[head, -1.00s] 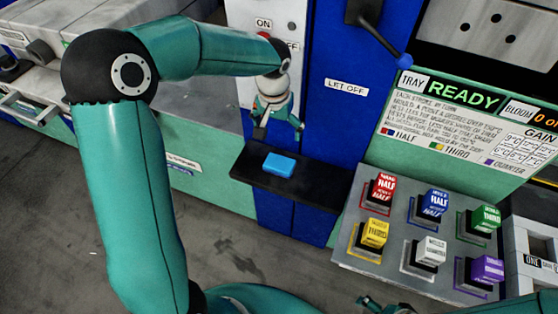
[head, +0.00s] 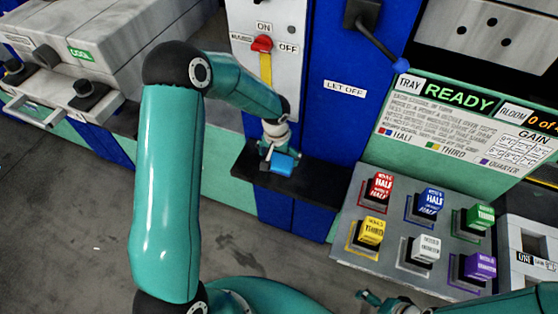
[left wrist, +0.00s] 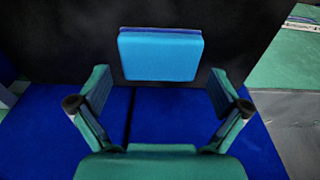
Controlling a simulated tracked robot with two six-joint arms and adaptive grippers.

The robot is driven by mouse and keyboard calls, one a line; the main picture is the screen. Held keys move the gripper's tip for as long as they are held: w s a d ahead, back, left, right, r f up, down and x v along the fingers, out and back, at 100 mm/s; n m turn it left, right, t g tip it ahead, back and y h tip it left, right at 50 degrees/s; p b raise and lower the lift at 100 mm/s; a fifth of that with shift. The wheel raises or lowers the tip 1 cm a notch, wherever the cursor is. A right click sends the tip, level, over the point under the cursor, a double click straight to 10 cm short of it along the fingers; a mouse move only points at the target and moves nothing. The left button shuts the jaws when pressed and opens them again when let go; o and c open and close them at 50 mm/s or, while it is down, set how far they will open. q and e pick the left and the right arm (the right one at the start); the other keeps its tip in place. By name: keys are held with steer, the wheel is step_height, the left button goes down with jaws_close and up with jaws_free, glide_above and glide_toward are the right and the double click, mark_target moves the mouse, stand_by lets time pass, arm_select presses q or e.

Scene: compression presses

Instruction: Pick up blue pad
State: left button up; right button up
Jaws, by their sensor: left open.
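The blue pad (head: 284,165) lies flat on a black shelf (head: 322,188) on the front of the blue press. It also shows in the left wrist view (left wrist: 160,56), ahead of the fingertips and centred between their lines. My left gripper (head: 279,154) is just above and beside the pad in the head view and partly covers it. In the left wrist view its two fingers (left wrist: 159,76) are spread wide, with nothing held between them. My right gripper (head: 370,299) shows only in part at the bottom edge; its jaws are unclear.
A sloped panel (head: 345,249) with several coloured button blocks stands right of the shelf. A lever with a blue knob (head: 400,66) hangs above. A red switch (head: 262,43) is on the press's left face. Grey machines with drawers stand at left.

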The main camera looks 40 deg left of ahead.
mark_target(280, 163)
arm_select(q)
steer(key=shift+w+f, duration=0.15)
steer(key=shift+f, duration=1)
steer(key=c, duration=0.6)
arm_select(e)
steer(key=shift+r, duration=0.3)
arm_select(q)
steer(key=shift+o, duration=0.2)
arm_select(e)
steer(key=shift+f, duration=0.1)
